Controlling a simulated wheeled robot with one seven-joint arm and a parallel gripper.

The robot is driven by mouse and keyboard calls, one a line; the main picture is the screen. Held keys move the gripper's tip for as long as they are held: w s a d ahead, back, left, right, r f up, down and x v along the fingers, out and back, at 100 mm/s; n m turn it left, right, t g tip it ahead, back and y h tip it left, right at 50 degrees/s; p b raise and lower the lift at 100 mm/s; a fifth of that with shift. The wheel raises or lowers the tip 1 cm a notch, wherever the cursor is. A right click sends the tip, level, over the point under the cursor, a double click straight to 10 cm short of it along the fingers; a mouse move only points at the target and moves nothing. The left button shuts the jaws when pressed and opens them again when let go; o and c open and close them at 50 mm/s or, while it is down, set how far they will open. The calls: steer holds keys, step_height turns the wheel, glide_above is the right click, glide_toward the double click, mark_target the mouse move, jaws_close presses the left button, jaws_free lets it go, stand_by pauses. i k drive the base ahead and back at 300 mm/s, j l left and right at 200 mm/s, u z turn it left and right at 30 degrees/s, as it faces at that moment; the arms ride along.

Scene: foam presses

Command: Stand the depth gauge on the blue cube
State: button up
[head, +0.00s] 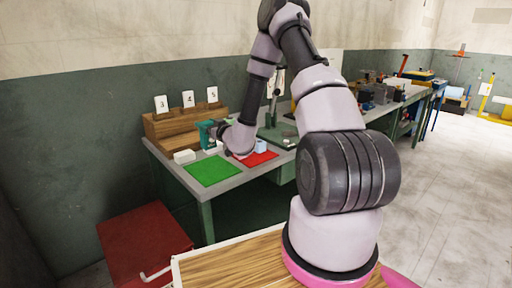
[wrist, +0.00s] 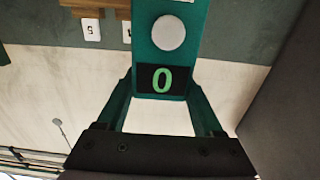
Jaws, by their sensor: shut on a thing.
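The depth gauge is a teal body with a round white button and a dark display reading a green 0; it fills the upper middle of the wrist view (wrist: 192,40). My gripper (wrist: 163,88) is shut on it, a finger at either side. In the head view the gauge (head: 206,134) is a small teal shape at the end of my arm, above the left part of the bench; whether it touches anything below cannot be told. The blue cube (head: 261,146) is a small pale blue block by the red mat, right of my gripper (head: 217,131) and partly behind my wrist. The wrist view does not show it.
A wooden rack (head: 172,129) with number cards stands behind. A green press (head: 273,110) stands right of my wrist. A red box (head: 143,246) is on the floor.

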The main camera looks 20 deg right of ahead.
mark_target(259, 142)
steer(key=i+l, duration=0.1)
steer(key=l, duration=0.55)
steer(key=i+l, duration=0.1)
steer(key=l, duration=0.55)
